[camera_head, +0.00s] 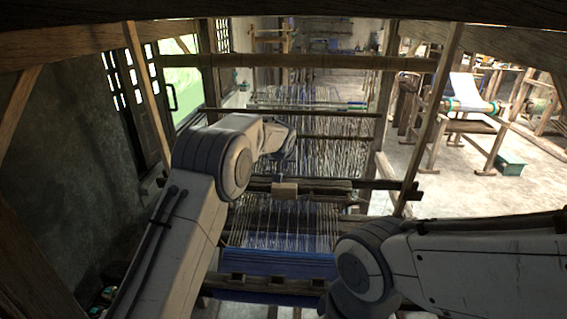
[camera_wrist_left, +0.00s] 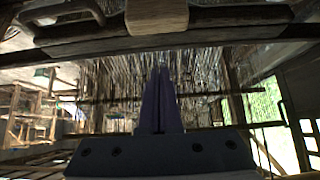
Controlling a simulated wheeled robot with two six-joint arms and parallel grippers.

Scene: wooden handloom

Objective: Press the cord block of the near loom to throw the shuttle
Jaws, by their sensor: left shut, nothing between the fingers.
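The cord block (camera_head: 285,190) is a small pale wooden block at the middle of the near loom's dark crossbar. It also shows at the top of the left wrist view (camera_wrist_left: 157,15). My left arm reaches in from the left, its wrist just above and behind the block. In the left wrist view my left gripper (camera_wrist_left: 160,70) has its two dark fingers together, with nothing between them. The fingertips point toward the block, with a visible gap in the picture. My right arm shows at the lower right; its gripper is out of view.
Pale warp threads (camera_head: 268,222) run below the crossbar (camera_head: 330,187) to blue cloth (camera_head: 280,263) at the front. Upper wooden beams (camera_head: 300,61) and a slanting post (camera_head: 428,120) frame the space. Open floor (camera_head: 480,190) lies to the right.

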